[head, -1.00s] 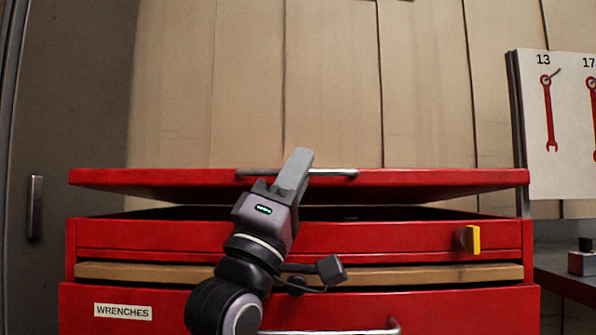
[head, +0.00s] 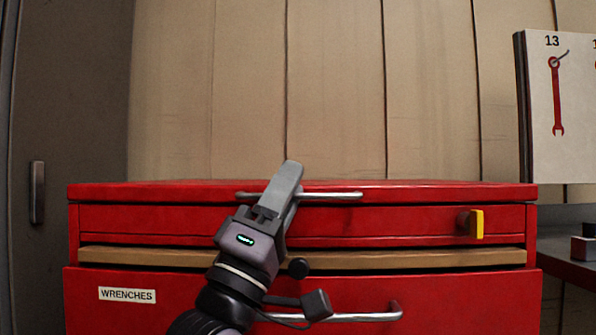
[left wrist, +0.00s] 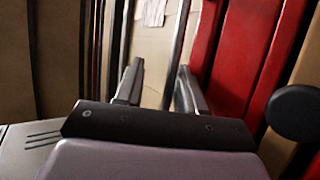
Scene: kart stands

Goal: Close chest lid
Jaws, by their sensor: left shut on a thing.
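The red chest's lid (head: 440,192) lies level on the chest body (head: 370,222) in the head view, with no open gap showing along its front edge. A metal bar handle (head: 335,196) runs along the lid's front. My left gripper (head: 286,180) is shut on this handle near its middle. In the left wrist view, the handle bar (left wrist: 177,52) passes between the two fingers of my left gripper (left wrist: 160,90), and red chest panels show to the right. My right gripper is in neither view.
A yellow-tipped knob (head: 476,223) sticks out at the chest's front right. Below is a drawer labelled WRENCHES (head: 127,295) with a metal handle (head: 360,317). A grey cabinet (head: 70,120) stands left. A wrench board (head: 556,110) and a dark bench (head: 568,265) are right.

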